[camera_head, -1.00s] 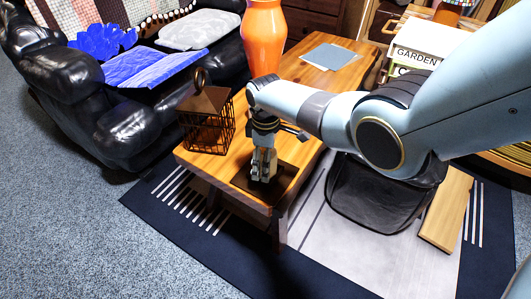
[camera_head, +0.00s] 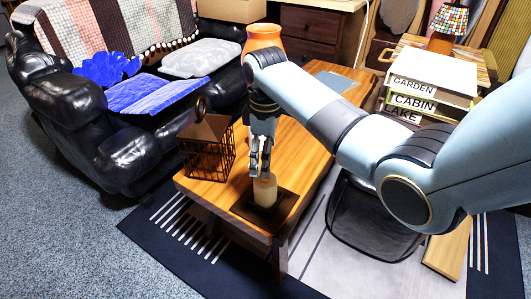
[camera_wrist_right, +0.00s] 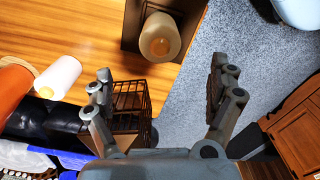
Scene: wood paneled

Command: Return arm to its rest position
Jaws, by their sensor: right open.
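My right gripper (camera_head: 259,170) hangs fingers-down just above a cream candle (camera_head: 265,189) near the front end of the wooden coffee table. In the right wrist view my gripper (camera_wrist_right: 161,68) is open with nothing between its fingers. There the candle (camera_wrist_right: 160,38) stands beyond the fingertips, apart from them. The candle stands upright on a dark square plate (camera_head: 284,203). My right arm reaches in from the right, across the table, and hides part of it. My left gripper is not in view.
A wire lantern (camera_head: 207,150) stands left of the gripper, and an orange vase (camera_head: 262,37) is partly hidden behind the arm. A white cylinder (camera_wrist_right: 57,77) shows beside the vase in the wrist view. A black-sided basket (camera_head: 365,220) and a sofa (camera_head: 125,145) flank the table.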

